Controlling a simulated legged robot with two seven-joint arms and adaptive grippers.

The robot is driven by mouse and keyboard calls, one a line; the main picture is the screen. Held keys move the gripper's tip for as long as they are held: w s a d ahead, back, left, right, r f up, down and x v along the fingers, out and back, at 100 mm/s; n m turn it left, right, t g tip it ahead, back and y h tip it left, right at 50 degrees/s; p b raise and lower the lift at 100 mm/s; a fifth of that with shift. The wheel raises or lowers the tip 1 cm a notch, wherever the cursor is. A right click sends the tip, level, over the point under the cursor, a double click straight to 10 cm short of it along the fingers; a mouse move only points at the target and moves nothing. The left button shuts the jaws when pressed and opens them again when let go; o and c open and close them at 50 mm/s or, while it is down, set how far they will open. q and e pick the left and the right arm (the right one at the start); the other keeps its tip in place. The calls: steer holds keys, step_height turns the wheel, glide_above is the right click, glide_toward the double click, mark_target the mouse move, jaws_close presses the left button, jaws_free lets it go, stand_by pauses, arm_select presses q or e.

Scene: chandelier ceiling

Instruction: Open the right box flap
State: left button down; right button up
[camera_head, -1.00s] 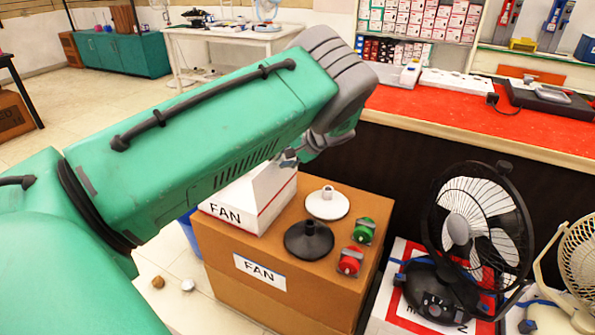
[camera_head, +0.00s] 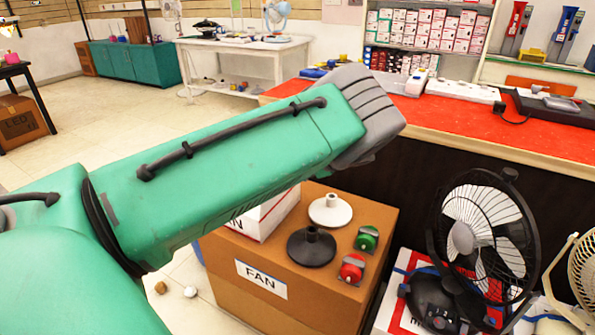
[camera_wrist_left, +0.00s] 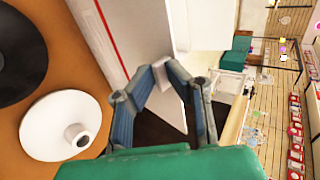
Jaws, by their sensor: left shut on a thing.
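The white box (camera_head: 270,215) with a red stripe and a FAN label sits on a brown carton (camera_head: 340,275). My left arm covers most of it in the head view and hides my left gripper there. In the left wrist view the white box's side (camera_wrist_left: 105,35) runs along the upper left. My left gripper (camera_wrist_left: 165,68) has its fingers closed around a white flap (camera_wrist_left: 168,105) of this box. The flap's exact angle is hard to tell. My right gripper is in neither view.
On the carton stand a white round base (camera_head: 330,211), a black round base (camera_head: 311,247), a green part (camera_head: 367,238) and a red part (camera_head: 352,268). A black fan (camera_head: 482,240) stands right of the carton. A red-topped counter (camera_head: 500,130) runs behind.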

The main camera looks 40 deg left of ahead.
arm_select(q)
steer(key=shift+s+f, duration=0.35)
steer(key=shift+f, duration=0.45)
steer(key=c, duration=1.7)
jaws_free()
steer(key=shift+f, duration=0.1)
steer(key=shift+w+a+f, duration=0.1)
steer(key=shift+a, duration=0.05)
steer(key=shift+d, duration=0.3)
steer(key=shift+a, duration=0.2)
steer(key=shift+d, duration=0.1)
steer(key=v, duration=1.2)
steer(key=shift+w+r, duration=0.35)
steer(key=shift+r, duration=0.15)
